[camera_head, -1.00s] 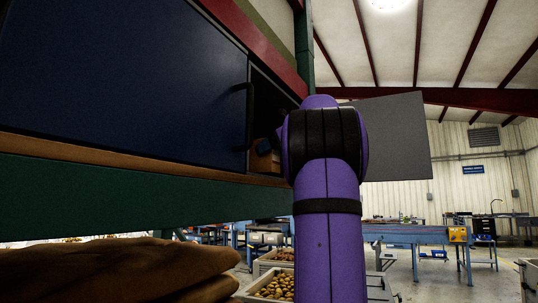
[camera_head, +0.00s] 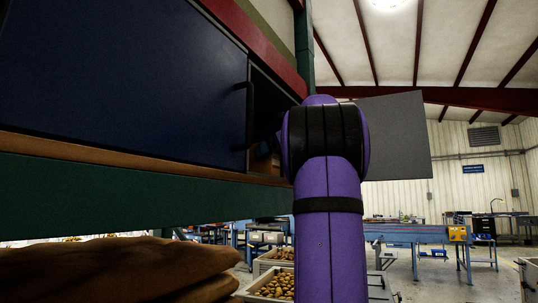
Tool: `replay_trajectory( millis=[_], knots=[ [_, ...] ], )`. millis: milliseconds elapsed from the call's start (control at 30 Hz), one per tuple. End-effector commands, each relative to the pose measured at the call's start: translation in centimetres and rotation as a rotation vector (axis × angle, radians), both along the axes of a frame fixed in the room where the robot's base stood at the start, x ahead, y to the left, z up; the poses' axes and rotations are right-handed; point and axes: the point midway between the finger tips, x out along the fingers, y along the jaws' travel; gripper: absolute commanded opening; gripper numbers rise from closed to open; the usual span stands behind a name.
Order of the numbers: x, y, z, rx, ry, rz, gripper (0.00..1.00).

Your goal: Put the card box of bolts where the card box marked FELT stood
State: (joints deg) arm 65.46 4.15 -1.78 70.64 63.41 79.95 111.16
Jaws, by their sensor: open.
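A brown, card-coloured thing (camera_head: 266,161) shows low in the dark opening of a wall cabinet, mostly hidden by my arm. It may be a card box; no marking can be read, so I cannot tell whether it is the bolts or the FELT one. My purple arm (camera_head: 329,220) with its black-banded joint rises in front of the opening's right side. My gripper is hidden behind the arm or inside the dark opening, so its fingers do not show.
A dark blue door (camera_head: 120,80) closes the cabinet's left part, its black handle at the edge. A grey panel (camera_head: 395,137) stands out right of my arm. Brown sacks (camera_head: 120,270) lie below left. Potato crates (camera_head: 272,288) and a blue bench (camera_head: 410,236) stand beyond.

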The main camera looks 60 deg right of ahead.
Motion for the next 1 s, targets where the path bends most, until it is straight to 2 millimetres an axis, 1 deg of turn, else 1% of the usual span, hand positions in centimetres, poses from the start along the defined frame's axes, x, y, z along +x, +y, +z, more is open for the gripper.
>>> replay_trajectory(
  millis=[167, 400, 600, 700, 800, 1000],
  knots=[
    [-1.9, -0.2, 0.8, -0.001, -0.001, -0.003, 0.89],
    [-6.4, -0.6, 2.7, -0.002, 0.0, -0.004, 0.89],
    [-9.4, -0.9, 3.9, -0.001, 0.0, -0.002, 0.89],
    [-10.4, -0.9, 4.3, 0.0, 0.0, -0.002, 0.89],
    [-10.9, -0.9, 4.5, 0.001, 0.0, -0.001, 0.89],
    [-11.1, -0.9, 4.6, 0.0, 0.0, 0.0, 0.89]
  ],
)
